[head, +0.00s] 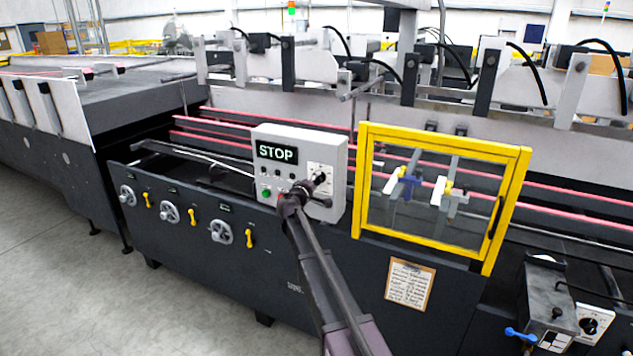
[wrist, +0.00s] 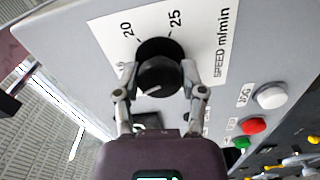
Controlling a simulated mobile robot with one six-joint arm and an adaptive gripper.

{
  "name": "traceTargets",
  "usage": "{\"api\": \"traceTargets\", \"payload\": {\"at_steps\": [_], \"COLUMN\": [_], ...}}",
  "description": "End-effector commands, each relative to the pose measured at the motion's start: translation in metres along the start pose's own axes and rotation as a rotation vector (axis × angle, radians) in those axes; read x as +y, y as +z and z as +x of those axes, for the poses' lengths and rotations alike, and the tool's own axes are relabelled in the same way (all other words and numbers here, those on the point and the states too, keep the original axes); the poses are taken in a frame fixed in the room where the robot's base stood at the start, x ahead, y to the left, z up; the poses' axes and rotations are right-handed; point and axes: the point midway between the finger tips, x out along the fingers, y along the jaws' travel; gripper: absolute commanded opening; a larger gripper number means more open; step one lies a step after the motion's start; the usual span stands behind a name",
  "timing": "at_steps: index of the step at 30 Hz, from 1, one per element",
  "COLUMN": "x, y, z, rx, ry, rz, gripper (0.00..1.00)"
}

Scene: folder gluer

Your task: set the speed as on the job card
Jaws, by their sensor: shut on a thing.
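The black speed knob (wrist: 160,72) sits on a white dial label (wrist: 205,35) marked "SPEED m/min", with 20 and 25 readable. My gripper (wrist: 159,84) is shut on the knob, one finger on each side. A small white mark shows at the knob's lower left edge in the wrist view; its exact reading is unclear. Other dial numbers are hidden by the knob and fingers. In the head view my gripper (head: 308,190) is at the right part of the grey control box (head: 335,160), whose display (head: 276,152) reads STOP. The job card (head: 409,284) hangs on the dark front panel; its text is too small to read.
Beside the knob are a white JOG button (wrist: 270,96), a red button (wrist: 253,126) and a green button (wrist: 242,142). A yellow-framed guard door (head: 445,133) stands just right of the box. Handwheels (head: 170,212) and yellow levers line the lower left front.

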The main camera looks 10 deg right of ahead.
Motion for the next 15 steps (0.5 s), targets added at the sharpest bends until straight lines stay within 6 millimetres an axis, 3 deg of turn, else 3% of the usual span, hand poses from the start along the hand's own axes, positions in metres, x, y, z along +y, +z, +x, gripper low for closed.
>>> {"api": "traceTargets", "payload": {"at_steps": [15], "x": [0.0006], "y": [0.0002], "z": [0.0019], "rx": [0.000], "ry": [0.002], "rz": [0.327], "gripper": [0.05]}}
